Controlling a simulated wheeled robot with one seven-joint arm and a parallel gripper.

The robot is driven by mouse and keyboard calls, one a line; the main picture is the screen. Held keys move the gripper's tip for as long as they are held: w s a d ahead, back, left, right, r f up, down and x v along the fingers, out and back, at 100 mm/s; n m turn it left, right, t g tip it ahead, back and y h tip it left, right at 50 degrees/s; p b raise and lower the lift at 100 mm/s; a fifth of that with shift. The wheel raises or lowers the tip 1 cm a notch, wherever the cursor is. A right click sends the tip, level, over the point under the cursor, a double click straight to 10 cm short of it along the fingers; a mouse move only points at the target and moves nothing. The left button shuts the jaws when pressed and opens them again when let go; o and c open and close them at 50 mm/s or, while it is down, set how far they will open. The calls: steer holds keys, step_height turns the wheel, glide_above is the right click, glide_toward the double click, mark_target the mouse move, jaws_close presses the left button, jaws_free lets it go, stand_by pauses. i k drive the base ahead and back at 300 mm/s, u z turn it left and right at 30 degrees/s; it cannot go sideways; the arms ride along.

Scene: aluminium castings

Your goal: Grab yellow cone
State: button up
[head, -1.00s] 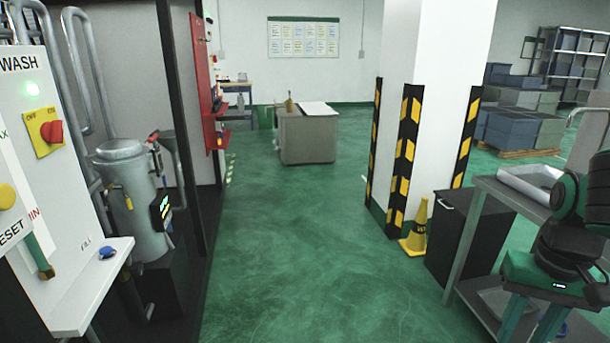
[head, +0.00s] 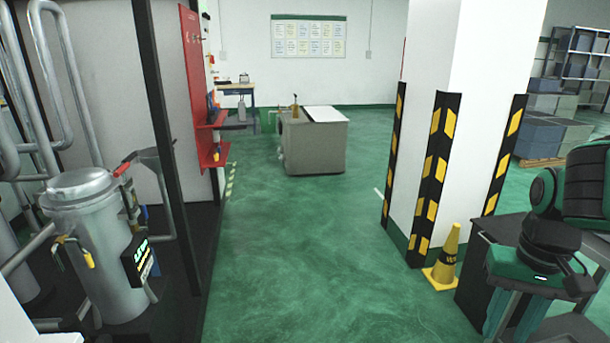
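The yellow cone (head: 447,258) stands upright on the green floor at the right of the head view. It has a dark band with lettering and a square yellow base. It is beside the foot of the white pillar, close to a dark cabinet. My gripper is not in view.
The white pillar (head: 466,100) has black and yellow corner guards. A dark cabinet (head: 473,262) stands right of the cone. A grey cart (head: 315,145) stands ahead. A metal vessel (head: 95,240) is at left. The green floor (head: 320,250) between is clear.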

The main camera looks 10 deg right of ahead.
mark_target(441, 277)
steer(key=z, duration=0.05)
steer(key=i, duration=1.15)
steer(key=z, duration=0.45)
steer(key=i, duration=1.15)
steer(key=z, duration=0.85)
steer(key=i, duration=1.5)
steer(key=z, duration=0.45)
